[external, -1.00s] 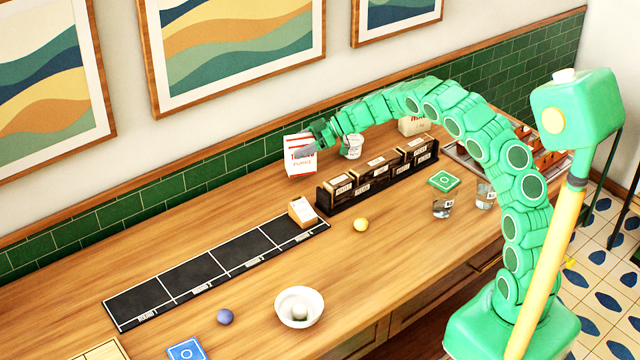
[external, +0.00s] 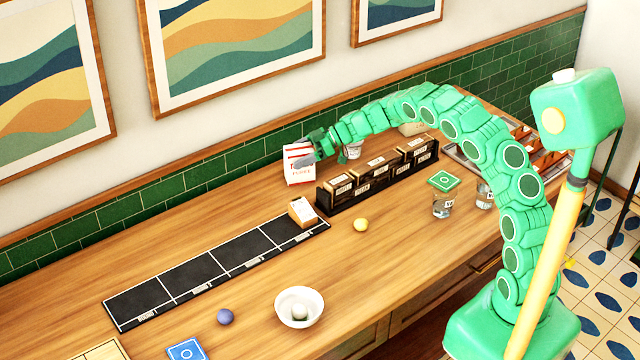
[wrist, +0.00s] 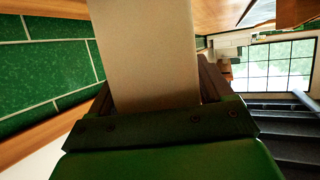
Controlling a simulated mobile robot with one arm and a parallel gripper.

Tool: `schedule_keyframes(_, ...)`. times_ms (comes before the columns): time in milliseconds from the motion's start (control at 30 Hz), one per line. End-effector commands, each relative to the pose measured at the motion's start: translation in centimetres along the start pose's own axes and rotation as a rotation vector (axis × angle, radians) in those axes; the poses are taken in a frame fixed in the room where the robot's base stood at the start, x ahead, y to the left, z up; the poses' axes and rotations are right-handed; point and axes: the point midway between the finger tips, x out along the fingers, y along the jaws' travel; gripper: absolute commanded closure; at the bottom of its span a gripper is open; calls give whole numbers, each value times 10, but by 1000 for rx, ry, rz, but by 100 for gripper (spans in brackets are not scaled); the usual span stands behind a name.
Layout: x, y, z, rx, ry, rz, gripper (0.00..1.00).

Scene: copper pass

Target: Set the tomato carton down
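The tomato carton (external: 299,173) is a white box with red print. It is upright at the back of the counter, near the green tiled wall and left of the dark rack. My gripper (external: 310,152) is shut on the carton's upper part from the right. In the wrist view the carton (wrist: 150,55) shows as a plain pale face between the fingers of my gripper (wrist: 155,90). Its base is low over the wood; I cannot tell whether it touches the counter.
The dark rack (external: 328,205) of small labelled boxes stands close to the right. A black sectioned mat (external: 190,275) lies in front, with a small tan-and-white box (external: 302,211) at its right end. A white cup (external: 354,151) stands behind the rack. The counter left of the carton is clear.

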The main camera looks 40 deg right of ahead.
Motion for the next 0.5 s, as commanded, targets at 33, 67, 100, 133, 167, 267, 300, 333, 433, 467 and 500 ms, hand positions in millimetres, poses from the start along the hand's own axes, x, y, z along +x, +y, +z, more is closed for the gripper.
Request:
schedule_keyframes(33, 0, 0, 0, 0, 0, 0, 12)
schedule_keyframes(67, 0, 0, 0, 0, 0, 0, 7)
schedule_keyframes(100, 0, 0, 0, 0, 0, 0, 6)
schedule_keyframes(133, 0, 0, 0, 0, 0, 0, 6)
schedule_keyframes(167, 0, 0, 0, 0, 0, 0, 6)
schedule_keyframes(267, 0, 0, 0, 0, 0, 0, 6)
schedule_keyframes(300, 0, 0, 0, 0, 0, 0, 6)
schedule_keyframes(333, 0, 0, 0, 0, 0, 0, 6)
schedule_keyframes(433, -2, 0, -3, 0, 0, 0, 6)
schedule_keyframes(467, -4, 0, -2, 0, 0, 1, 6)
schedule_keyframes(500, -8, 0, -2, 0, 0, 1, 6)
